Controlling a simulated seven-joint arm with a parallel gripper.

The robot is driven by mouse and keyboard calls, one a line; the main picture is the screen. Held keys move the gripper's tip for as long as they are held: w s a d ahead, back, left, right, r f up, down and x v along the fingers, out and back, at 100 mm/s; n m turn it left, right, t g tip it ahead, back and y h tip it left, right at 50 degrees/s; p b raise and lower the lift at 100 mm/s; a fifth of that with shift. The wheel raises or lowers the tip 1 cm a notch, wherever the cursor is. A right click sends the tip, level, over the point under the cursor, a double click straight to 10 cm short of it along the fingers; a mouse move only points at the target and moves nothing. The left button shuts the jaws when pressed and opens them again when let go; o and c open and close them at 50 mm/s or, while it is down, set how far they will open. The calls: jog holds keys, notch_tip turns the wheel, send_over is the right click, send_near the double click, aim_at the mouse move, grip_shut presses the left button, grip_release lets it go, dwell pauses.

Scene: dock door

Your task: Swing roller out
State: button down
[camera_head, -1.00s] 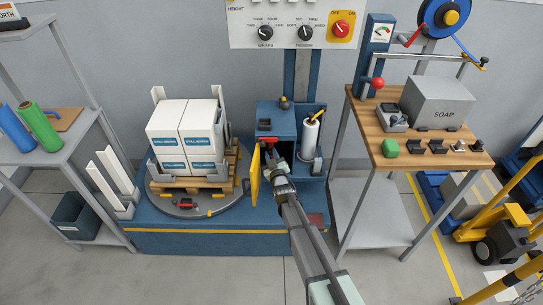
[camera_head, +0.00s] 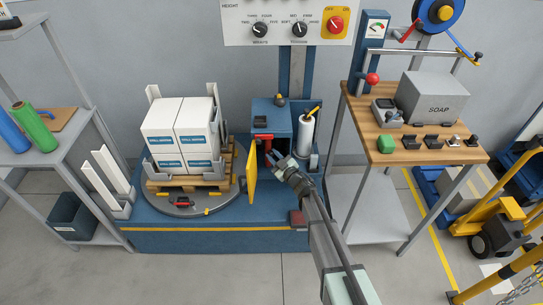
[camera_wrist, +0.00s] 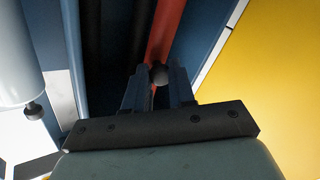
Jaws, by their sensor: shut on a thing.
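The blue cabinet (camera_head: 273,117) of the wrapping machine stands open, with its yellow door (camera_head: 252,180) swung outward. A red bar (camera_wrist: 166,32) runs into the cabinet, with dark bars (camera_wrist: 92,45) beside it in the wrist view. A red part (camera_head: 263,137) also shows at the cabinet opening in the head view. My gripper (camera_head: 273,160) is at the opening, just right of the door. In the wrist view its fingers (camera_wrist: 159,88) are closed around a small grey round knob (camera_wrist: 159,73) at the near end of the red bar. I cannot tell which bar is the roller.
A white film roll (camera_head: 306,136) stands upright right of the cabinet. A pallet of white boxes (camera_head: 182,130) sits on the turntable (camera_head: 183,208) at left. A wooden-topped bench (camera_head: 398,146) is at right. Bare floor (camera_head: 220,275) lies in front.

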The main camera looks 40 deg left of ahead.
jog(key=shift+w+d+n+g, duration=0.2)
jog(key=shift+d+n+g, duration=0.45)
jog(key=shift+g, duration=0.55)
jog(key=shift+w+d+n+g, duration=0.25)
jog(key=shift+d+n+g, duration=0.15)
jog(key=shift+n+g, duration=0.65)
jog(key=shift+w+d+n+g, duration=0.2)
jog(key=shift+d+n+g, duration=0.35)
jog(key=shift+g, duration=0.8)
jog(key=c, duration=1)
grip_release()
jog(key=shift+o, duration=0.2)
